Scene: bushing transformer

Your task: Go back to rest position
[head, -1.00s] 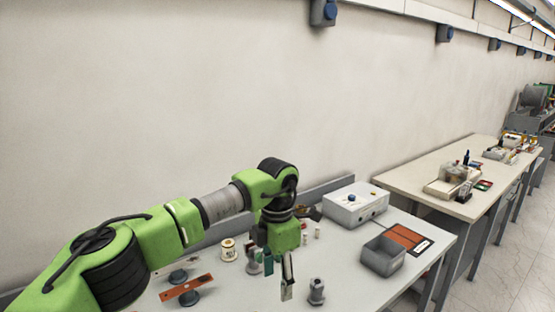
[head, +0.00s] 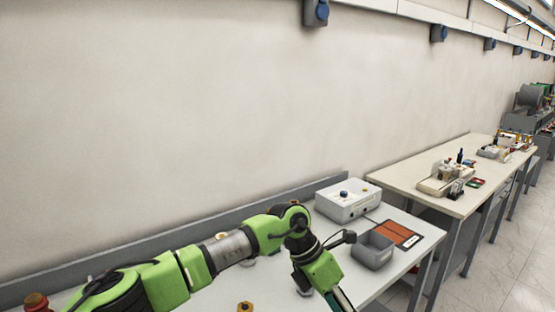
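My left arm is green with dark joints and comes in from the left, low across the near table (head: 400,272). Its wrist points down and right. My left gripper (head: 343,298) is at the bottom edge of the head view, over the table and in front of the grey bin. Its fingertips are cut off, so I cannot tell whether it is open or holds anything. My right arm and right gripper are not in view.
A grey part (head: 303,288) is partly behind my wrist. A brass-coloured part (head: 245,306) and a red-topped item (head: 36,301) show low left.

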